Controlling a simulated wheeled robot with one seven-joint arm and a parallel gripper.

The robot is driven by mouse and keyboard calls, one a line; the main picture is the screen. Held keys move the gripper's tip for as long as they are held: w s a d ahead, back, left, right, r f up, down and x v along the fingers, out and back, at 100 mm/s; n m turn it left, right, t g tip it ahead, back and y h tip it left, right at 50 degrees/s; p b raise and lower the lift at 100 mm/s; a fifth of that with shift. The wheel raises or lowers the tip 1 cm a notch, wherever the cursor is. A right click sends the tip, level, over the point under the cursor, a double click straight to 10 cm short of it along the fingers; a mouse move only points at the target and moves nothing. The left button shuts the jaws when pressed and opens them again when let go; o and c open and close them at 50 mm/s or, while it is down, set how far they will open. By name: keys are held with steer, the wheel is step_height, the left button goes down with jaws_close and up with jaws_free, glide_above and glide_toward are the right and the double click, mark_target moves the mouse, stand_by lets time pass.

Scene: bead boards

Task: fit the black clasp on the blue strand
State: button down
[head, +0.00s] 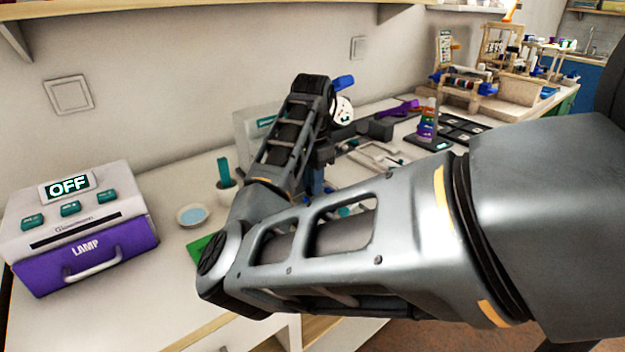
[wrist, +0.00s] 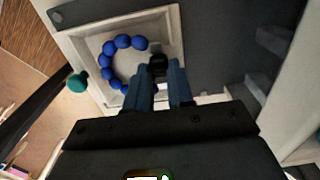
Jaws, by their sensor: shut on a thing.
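In the wrist view the blue strand (wrist: 108,57) lies as a curved row of several blue beads in a pale square tray (wrist: 86,40). My gripper (wrist: 162,72) is shut on the black clasp (wrist: 158,64), a small dark piece at its fingertips. The clasp appears over the right side of the tray, near the strand's upper end bead; I cannot tell whether they touch. The fingers hide the strand's lower end. In the head view my arm hides most of the gripper and the strand.
A teal knob (wrist: 77,82) stands at the tray's left edge. In the head view a purple and white lamp box (head: 85,225) reading OFF stands at left. A small dish (head: 193,215) and a teal item in a cup (head: 225,174) stand nearby. A colored ring stack (head: 427,124) stands beyond my arm.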

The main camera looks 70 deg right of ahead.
steer(key=c, duration=0.9)
jaws_free()
steer(key=shift+o, duration=0.4)
steer(key=shift+o, duration=1.2)
steer(key=shift+r+p, duration=3.55)
steer(key=shift+f, duration=0.1)
